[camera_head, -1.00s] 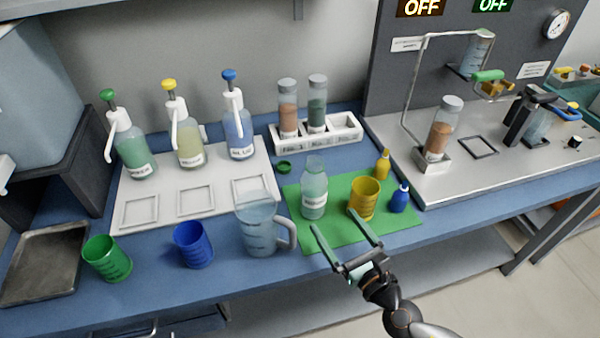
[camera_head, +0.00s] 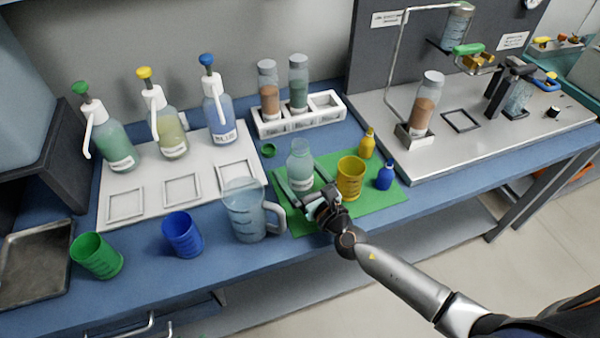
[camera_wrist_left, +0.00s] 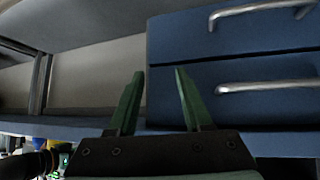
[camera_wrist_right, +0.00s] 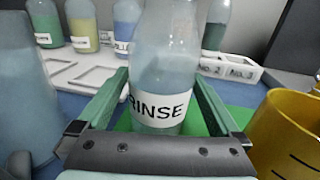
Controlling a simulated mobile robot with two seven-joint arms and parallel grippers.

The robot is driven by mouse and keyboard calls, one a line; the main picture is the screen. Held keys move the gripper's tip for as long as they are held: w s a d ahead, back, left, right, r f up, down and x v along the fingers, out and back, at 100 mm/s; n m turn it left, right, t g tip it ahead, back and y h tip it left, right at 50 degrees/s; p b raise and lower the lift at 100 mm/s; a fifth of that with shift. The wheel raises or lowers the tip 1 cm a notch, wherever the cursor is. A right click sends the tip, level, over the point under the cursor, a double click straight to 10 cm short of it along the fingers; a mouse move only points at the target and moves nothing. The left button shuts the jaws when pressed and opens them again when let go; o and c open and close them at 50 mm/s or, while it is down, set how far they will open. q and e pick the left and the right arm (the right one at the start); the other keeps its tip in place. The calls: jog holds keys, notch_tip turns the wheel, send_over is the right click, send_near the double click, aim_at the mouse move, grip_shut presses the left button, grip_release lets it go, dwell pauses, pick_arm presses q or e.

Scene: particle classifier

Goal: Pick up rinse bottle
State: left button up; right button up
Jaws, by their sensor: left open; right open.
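The rinse bottle (camera_head: 300,168) is a pale translucent bottle standing upright on the green mat (camera_head: 378,196). In the right wrist view the rinse bottle (camera_wrist_right: 165,60) fills the middle, and its white label reads RINSE. My right gripper (camera_head: 300,190) is open around the bottle's lower part, with one finger on each side. In the right wrist view the fingers of my right gripper (camera_wrist_right: 165,110) appear beside the bottle, and I cannot tell whether they touch it. My left gripper (camera_wrist_left: 153,90) is open and empty, facing blue drawers below the bench.
A clear jug (camera_head: 246,212) stands close left of the bottle. A yellow cup (camera_head: 350,178), a small yellow bottle (camera_head: 366,145) and a small blue bottle (camera_head: 385,177) stand to the right. A white vial rack (camera_head: 300,118) is behind. Several pump bottles stand on the white tray (camera_head: 150,205).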

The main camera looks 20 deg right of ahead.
jog(key=shift+x, duration=1.1)
grip_shut()
